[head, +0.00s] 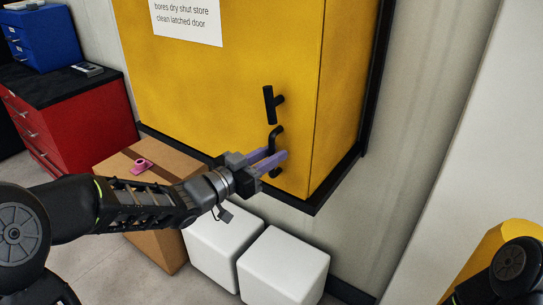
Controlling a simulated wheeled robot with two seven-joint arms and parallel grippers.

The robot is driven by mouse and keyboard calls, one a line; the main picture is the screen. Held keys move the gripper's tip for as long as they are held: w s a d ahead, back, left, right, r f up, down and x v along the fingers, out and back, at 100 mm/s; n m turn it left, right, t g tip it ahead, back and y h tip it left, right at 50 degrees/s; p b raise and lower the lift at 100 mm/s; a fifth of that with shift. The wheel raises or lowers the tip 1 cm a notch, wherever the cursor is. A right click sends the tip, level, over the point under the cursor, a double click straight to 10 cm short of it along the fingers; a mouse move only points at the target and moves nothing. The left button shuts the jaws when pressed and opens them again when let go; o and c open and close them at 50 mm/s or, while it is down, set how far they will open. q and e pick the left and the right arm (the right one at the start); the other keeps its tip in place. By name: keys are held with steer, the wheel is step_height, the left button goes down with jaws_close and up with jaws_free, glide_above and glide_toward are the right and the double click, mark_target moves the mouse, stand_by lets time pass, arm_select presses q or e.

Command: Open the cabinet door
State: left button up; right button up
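The yellow cabinet (225,95) hangs on the wall with its door closed. A black latch lever (269,105) stands roughly upright near the door's right edge. Below it is a black curved pull handle (275,134). My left gripper (276,153) is at this pull handle, with its purple fingers reaching to either side of the bar. The fingers hide part of the bar, and I cannot tell whether they press on it. My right gripper is out of view.
A black frame edge (316,206) runs under the cabinet. Below stand a cardboard box (157,245) with a pink item (141,166) on top and two white boxes (285,265). A red drawer unit (75,122) with a blue drawer box (45,38) stands left.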

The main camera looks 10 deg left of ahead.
arm_select(q)
jaws_close()
stand_by(1.5)
